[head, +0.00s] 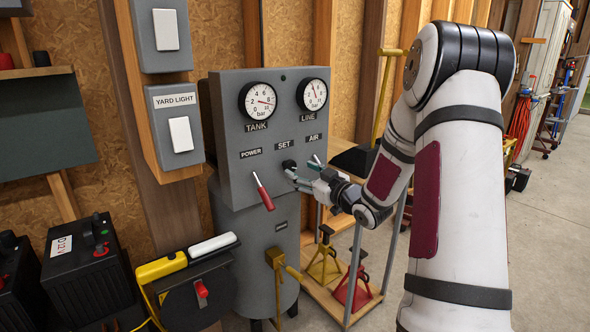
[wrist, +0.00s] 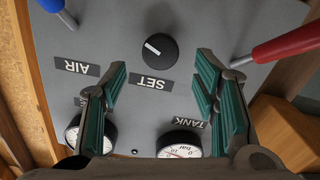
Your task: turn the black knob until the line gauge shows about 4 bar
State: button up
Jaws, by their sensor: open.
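In the head view my gripper (head: 297,177) is at the panel, near the knob. The line gauge (head: 313,94) has its needle pointing up and slightly left; the exact reading is too small to tell.
The tank gauge (head: 258,101) is left of the line gauge. The red POWER lever (head: 263,194) hangs left of the knob, and a blue-handled AIR lever (wrist: 49,5) is on its other side. A yellow-and-black device (head: 188,268) and batteries (head: 85,259) stand lower left.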

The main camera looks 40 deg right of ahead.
jog(key=s, duration=0.7)
dwell(0.4)
